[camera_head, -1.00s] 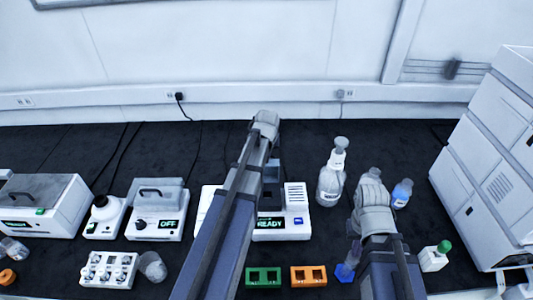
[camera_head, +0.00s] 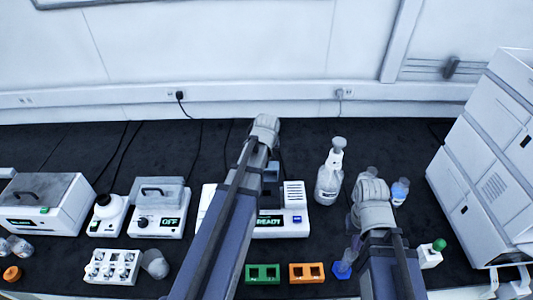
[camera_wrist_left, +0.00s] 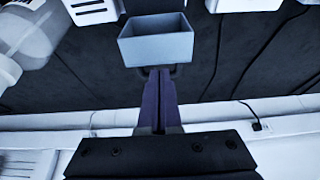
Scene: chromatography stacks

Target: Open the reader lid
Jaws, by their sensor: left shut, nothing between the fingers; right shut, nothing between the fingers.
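The reader (camera_head: 296,218) is a white unit with a lit READY display, in the middle of the bench in the head view. My left arm crosses in front of it and hides much of it. A grey, box-shaped part, apparently its lid (camera_wrist_left: 156,50), is in the left wrist view, with a dark handle at its lower edge. My left gripper (camera_wrist_left: 160,78) is shut and empty, its fingertips close to that handle; I cannot tell whether they touch. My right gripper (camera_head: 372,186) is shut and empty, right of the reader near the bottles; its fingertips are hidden.
A wash bottle (camera_head: 329,178) stands between the reader and my right gripper. A blue-labelled bottle (camera_head: 400,191) is just beyond that gripper. Green (camera_head: 263,274) and orange (camera_head: 307,273) racks lie in front. A tall white cabinet (camera_head: 485,165) bounds the right side.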

